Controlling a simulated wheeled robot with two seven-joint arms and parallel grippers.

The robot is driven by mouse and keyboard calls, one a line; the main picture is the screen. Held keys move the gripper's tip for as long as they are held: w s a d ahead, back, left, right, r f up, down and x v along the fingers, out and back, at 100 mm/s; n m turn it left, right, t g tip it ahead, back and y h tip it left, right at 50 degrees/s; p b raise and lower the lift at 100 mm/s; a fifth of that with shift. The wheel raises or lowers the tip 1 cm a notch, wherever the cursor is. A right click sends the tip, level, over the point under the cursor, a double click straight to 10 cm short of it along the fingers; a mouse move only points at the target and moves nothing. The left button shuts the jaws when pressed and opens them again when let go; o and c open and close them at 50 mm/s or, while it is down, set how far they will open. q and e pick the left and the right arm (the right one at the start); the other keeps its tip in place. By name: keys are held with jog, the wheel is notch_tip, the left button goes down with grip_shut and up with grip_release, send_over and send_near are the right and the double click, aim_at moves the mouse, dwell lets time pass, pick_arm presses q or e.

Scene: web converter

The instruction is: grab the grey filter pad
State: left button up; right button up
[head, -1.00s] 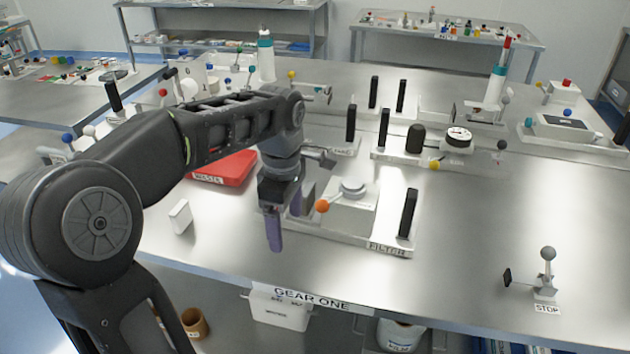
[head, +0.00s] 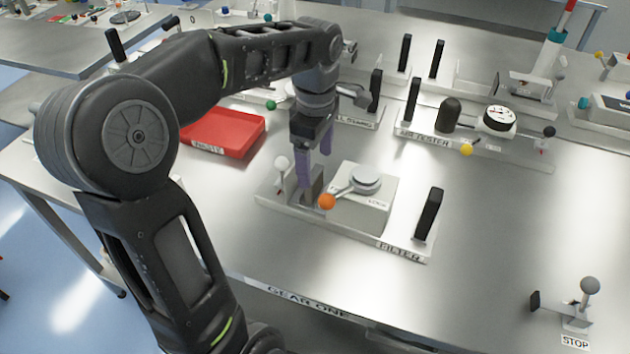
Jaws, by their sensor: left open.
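The filter station, labelled FILTER (head: 400,250), stands near the front of the steel bench. It has a white block marked LOCK with a round grey cap (head: 366,180) and a lever ending in an orange ball (head: 327,201). A dark grey upright piece (head: 316,184) stands just left of the block. It may be the grey filter pad, but I cannot tell for sure. My left gripper (head: 316,172) points down over it with purple fingers open. The fingers partly hide it, and I cannot tell whether they touch it. My right gripper is not in view.
A red WASTE tray (head: 222,133) lies behind left. A white-knobbed lever (head: 282,164) stands left of my fingers and a black upright handle (head: 428,213) on the right. The air tester (head: 450,116) is behind. A STOP lever (head: 587,290) stands front right, with bare bench between.

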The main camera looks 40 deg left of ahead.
aim_at(314, 174)
pick_arm(q)
jog(key=shift+f, duration=1.2)
jog(key=shift+a+f+p, duration=0.2)
jog(key=shift+f+p, duration=0.6)
jog(key=shift+f, duration=1.8)
jog(key=c, duration=1.4)
jog(key=shift+r, duration=0.15)
notch_tip(314, 174, up, 10)
jog(key=shift+f+b, duration=0.1)
jog(key=shift+b, duration=0.55)
